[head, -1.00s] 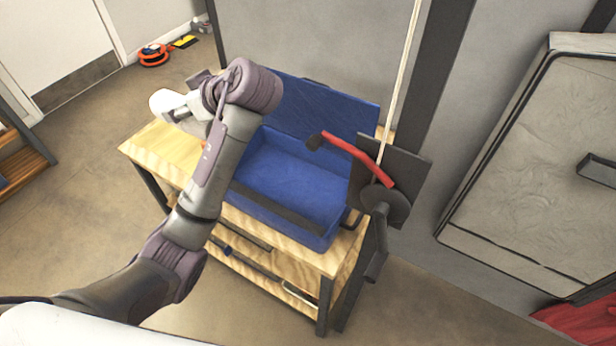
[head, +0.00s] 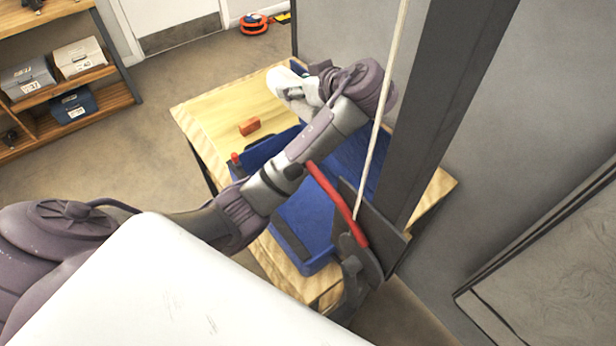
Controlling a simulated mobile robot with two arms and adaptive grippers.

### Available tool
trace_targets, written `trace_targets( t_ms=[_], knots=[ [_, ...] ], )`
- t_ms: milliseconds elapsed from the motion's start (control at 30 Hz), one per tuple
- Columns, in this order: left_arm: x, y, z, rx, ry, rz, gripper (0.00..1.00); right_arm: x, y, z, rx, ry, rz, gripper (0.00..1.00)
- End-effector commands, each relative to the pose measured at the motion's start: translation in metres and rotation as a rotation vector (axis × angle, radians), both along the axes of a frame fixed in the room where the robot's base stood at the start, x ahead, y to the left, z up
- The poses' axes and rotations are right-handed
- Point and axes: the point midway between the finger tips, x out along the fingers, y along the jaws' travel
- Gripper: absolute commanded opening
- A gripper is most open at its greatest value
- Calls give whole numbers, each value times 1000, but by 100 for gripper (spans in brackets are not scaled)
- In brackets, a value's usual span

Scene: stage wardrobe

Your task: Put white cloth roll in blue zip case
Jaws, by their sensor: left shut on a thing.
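The blue zip case (head: 303,217) stands open on the wooden table, its lid raised at the back. My left arm crosses over it and hides part of its inside. My left gripper (head: 300,92) is beyond the case, over the far part of the table. It is shut on the white cloth roll (head: 284,82), which shows as a pale rounded shape at the arm's end. The fingers are mostly hidden by the wrist. My right gripper is not in view.
A red lever (head: 335,200), a hanging rope (head: 380,110) and a dark post (head: 450,100) stand close at the case's right. Shelves with boxes (head: 80,57) are at the far left.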

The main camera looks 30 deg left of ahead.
Motion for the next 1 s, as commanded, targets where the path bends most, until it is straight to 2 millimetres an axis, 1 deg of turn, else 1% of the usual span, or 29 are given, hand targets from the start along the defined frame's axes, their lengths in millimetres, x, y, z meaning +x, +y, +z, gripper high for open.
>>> trace_targets(
  t_ms=[33, 200, 300, 433, 500, 533, 567, 600, 700, 800, 1000],
  knots=[
    [-1, 2, -14, 8, 8, 1, 20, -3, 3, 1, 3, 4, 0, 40],
    [-1, 3, -61, 9, 7, 1, 20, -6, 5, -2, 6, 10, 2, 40],
    [-1, 3, -89, 9, 7, 1, 20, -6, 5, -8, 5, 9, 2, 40],
    [0, 3, -126, 9, 5, 1, 20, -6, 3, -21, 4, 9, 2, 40],
    [0, 2, -146, 9, 3, 0, 20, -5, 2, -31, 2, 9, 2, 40],
    [-1, 3, -153, 9, 4, 3, 20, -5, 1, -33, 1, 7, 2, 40],
    [-1, 2, -157, 5, 8, 2, 20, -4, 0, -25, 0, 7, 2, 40],
    [-1, 2, -167, 5, 8, 3, 20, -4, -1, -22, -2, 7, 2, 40],
    [-1, 1, -189, 3, 7, 2, 20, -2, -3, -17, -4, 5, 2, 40],
    [-1, 1, -206, 2, 4, 2, 20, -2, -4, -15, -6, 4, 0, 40],
    [-1, 1, -223, 1, 4, 1, 20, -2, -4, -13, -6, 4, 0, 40]
  ],
)
